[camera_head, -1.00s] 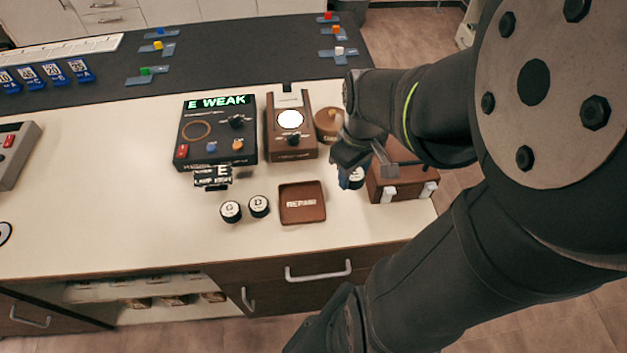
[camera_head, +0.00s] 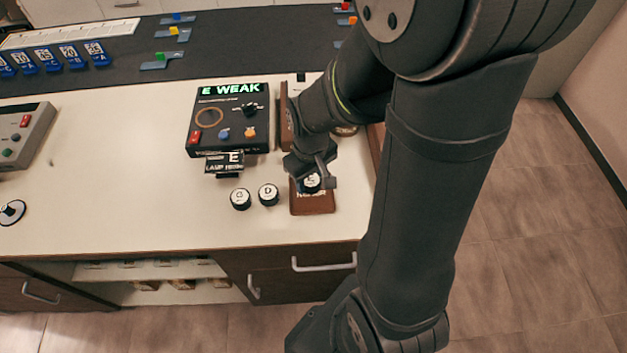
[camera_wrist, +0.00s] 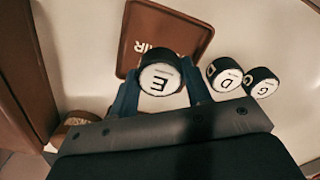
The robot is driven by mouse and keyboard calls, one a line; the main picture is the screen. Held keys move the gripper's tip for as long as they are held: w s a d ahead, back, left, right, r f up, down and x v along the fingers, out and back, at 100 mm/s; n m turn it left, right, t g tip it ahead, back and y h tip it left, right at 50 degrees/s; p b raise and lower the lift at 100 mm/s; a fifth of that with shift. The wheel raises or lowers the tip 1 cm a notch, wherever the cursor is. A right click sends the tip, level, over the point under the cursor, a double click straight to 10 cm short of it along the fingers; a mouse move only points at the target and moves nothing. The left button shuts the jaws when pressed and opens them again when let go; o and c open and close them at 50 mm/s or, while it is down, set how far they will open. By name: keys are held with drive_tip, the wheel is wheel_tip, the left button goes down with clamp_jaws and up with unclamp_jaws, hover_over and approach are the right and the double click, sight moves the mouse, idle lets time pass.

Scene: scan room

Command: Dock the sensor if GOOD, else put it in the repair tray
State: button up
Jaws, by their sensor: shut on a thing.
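My gripper (camera_head: 312,180) is shut on the sensor marked E (camera_wrist: 160,79), a black cylinder with a white top. In the head view the sensor (camera_head: 311,181) is over the back part of the brown repair tray (camera_head: 314,206). The tray also shows in the wrist view (camera_wrist: 193,30), behind the sensor, partly hidden by it. Whether the sensor touches the tray cannot be told. The tester (camera_head: 228,122) shows "E WEAK" in green on its display (camera_head: 231,89). Two like sensors, G (camera_head: 240,199) and D (camera_head: 268,194), stand left of the tray.
A grey box (camera_head: 25,132) stands far left.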

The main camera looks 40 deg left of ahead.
sight(311, 179)
drive_tip(key=shift+f, duration=1.65)
drive_tip(key=shift+f, duration=0.15)
drive_tip(key=o, duration=1.1)
wheel_tip(311, 179, up, 12)
drive_tip(key=shift+r, duration=0.2)
wheel_tip(311, 179, down, 12)
drive_tip(key=shift+f, duration=0.2)
drive_tip(key=shift+r, duration=0.15)
